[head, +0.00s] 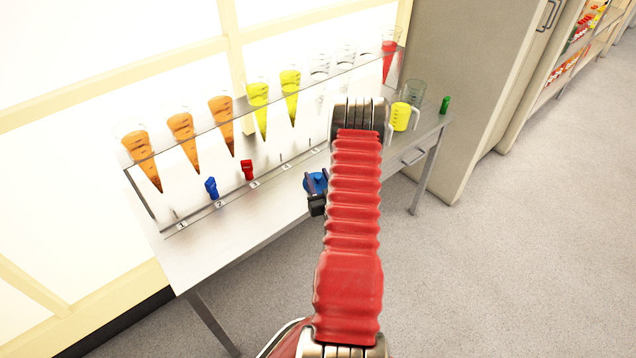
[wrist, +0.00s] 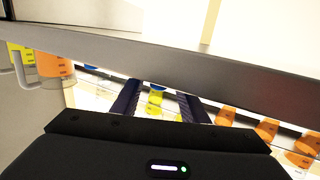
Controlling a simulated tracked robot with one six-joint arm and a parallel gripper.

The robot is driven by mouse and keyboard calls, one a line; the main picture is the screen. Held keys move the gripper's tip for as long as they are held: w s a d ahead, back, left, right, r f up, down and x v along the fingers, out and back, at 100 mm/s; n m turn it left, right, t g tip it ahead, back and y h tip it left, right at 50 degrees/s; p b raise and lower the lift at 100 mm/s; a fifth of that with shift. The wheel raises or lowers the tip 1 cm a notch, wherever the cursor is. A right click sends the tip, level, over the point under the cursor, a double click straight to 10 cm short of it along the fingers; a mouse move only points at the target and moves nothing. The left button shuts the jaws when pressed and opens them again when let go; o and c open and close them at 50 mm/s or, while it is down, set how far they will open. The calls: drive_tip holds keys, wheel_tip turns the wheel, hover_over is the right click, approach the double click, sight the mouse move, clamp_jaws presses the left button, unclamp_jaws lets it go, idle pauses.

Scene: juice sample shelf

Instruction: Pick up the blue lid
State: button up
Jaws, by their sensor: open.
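The blue lid (head: 316,181) is a round blue disc near the front edge of the shelf table in the head view. My gripper (head: 314,190) shows as dark jaws beside it, partly hidden by my red arm. The arm also hides part of the lid's right side. In the wrist view my two dark fingers (wrist: 157,105) stand apart with a gap between them. A small blue patch shows between the fingers, above a yellow shape; I cannot tell if it is the lid. I cannot tell whether the fingers touch the lid.
Cones with orange, yellow and red juice hang in a rack (head: 231,128) along the table's back. A blue valve (head: 211,188) and a red valve (head: 248,170) sit under it. A yellow jug (head: 400,117) and a green piece (head: 445,105) stand at the right. The table's front left (head: 205,255) is clear.

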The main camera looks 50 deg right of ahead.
sight(314, 174)
drive_tip(key=x, duration=0.4)
drive_tip(key=shift+d, duration=0.15)
idle(0.4)
clamp_jaws()
